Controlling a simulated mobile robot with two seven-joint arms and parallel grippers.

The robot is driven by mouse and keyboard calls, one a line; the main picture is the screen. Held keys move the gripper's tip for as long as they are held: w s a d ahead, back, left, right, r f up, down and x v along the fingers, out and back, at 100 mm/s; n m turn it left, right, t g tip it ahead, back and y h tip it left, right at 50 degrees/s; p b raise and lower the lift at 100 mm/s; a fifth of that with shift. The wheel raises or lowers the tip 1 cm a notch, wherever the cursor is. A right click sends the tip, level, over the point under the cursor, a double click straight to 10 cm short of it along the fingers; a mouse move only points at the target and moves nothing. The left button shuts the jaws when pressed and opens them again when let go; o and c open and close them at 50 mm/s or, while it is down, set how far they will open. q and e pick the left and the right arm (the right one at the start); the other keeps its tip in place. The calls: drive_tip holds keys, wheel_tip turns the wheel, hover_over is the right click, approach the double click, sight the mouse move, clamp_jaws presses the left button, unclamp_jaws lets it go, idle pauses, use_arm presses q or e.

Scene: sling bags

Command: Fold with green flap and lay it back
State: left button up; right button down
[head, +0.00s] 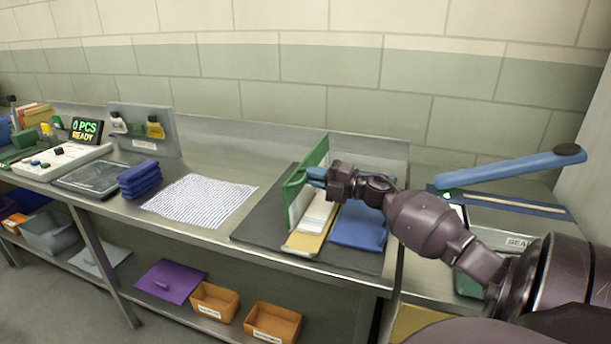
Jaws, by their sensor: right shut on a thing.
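The green flap (318,157) stands raised, close to upright, on the dark grey folding board (262,222). My right gripper (312,177) comes in from the right and is shut on the flap's near upper part. Blue folded cloth (358,228) lies on the board to the right of the flap, below my right wrist. A yellow panel (304,243) with a pale strip (317,213) lies between the flap and the blue cloth. My gripper and wrist hide part of the flap's right side and the cloth's far part. My left gripper is out of view.
A white patterned sheet (200,200) and a stack of folded blue cloths (139,180) lie left of the board. A sealer with a raised blue arm (510,168) stands at right. A display (87,129) reads "0 PCS READY". Orange bins (273,323) sit on the lower shelf.

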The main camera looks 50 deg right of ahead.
drive_tip(key=shift+s+d+f+p, duration=0.1)
drive_tip(key=shift+s+d+f, duration=0.15)
drive_tip(key=shift+s+f, duration=0.4)
drive_tip(key=shift+s+d+f+p, duration=0.2)
drive_tip(key=shift+s+f, duration=0.2)
drive_tip(key=shift+s, duration=0.45)
drive_tip(key=shift+s+d+f+p, duration=0.1)
drive_tip(key=shift+s+d+f, duration=0.15)
drive_tip(key=shift+s+f, duration=0.4)
drive_tip(key=shift+s+r, duration=0.1)
drive_tip(key=shift+s, duration=0.05)
drive_tip(key=c, duration=1.2)
unclamp_jaws()
drive_tip(key=shift+w, duration=0.25)
drive_tip(key=shift+o, duration=0.2)
drive_tip(key=shift+r, duration=0.3)
drive_tip(key=v, duration=1)
drive_tip(key=shift+s+d, duration=0.2)
drive_tip(key=shift+s, duration=0.1)
